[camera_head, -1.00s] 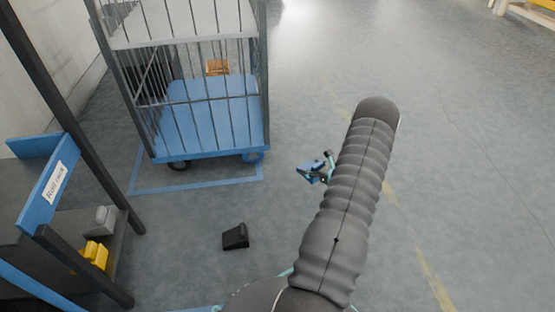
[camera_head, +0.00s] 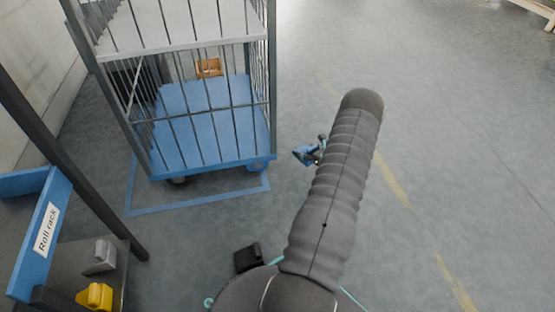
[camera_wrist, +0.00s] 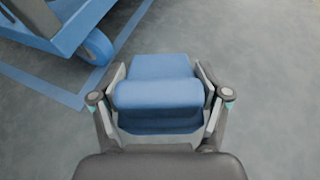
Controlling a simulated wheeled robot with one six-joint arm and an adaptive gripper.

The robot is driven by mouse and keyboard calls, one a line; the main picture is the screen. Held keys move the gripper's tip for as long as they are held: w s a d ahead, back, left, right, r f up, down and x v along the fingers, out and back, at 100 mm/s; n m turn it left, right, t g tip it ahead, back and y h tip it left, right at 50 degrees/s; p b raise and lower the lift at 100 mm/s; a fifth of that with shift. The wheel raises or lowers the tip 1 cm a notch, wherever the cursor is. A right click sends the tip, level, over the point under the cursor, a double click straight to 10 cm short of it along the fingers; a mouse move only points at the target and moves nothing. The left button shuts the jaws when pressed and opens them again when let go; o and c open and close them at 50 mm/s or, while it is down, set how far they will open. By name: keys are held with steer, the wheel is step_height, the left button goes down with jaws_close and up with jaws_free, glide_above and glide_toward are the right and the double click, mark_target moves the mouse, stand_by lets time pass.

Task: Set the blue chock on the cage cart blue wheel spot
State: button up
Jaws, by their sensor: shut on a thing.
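My gripper (camera_wrist: 160,103) is shut on the blue chock (camera_wrist: 158,95), with a finger on each side of it in the wrist view. The chock also shows small in the head view (camera_head: 304,154), beside my arm and partly hidden by it. The cage cart (camera_head: 208,150) has a blue deck and grey bars. Its blue wheel (camera_wrist: 98,46) is at the upper left of the wrist view, apart from the chock. The same wheel is at the cart's near right corner in the head view (camera_head: 260,165). Blue floor tape (camera_head: 200,202) runs around the cart's base.
A black chock (camera_head: 248,257) lies on the floor in front of the cart. The roll rack (camera_head: 45,235) at left holds a grey chock (camera_head: 100,257) and a yellow chock (camera_head: 95,296). An orange-brown item (camera_head: 209,68) is in the cart.

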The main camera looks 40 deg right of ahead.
steer(key=w+a+f, duration=0.1)
steer(key=w+f, duration=0.1)
steer(key=w, duration=0.1)
steer(key=w+a+f+b, duration=0.1)
steer(key=w+f, duration=0.1)
steer(key=w, duration=0.2)
steer(key=w+a+f, duration=0.1)
steer(key=w+f, duration=0.1)
steer(key=w, duration=0.1)
steer(key=shift+w+a+f, duration=0.15)
steer(key=shift+f, duration=0.15)
steer(key=shift+w+f, duration=0.1)
steer(key=shift+w, duration=0.05)
steer(key=shift+f+b, duration=0.6)
steer(key=shift+f, duration=1.35)
steer(key=o, duration=1.5)
steer(key=shift+f, duration=0.1)
steer(key=p+v, duration=0.1)
steer(key=v, duration=1.1)
steer(key=shift+p, duration=0.4)
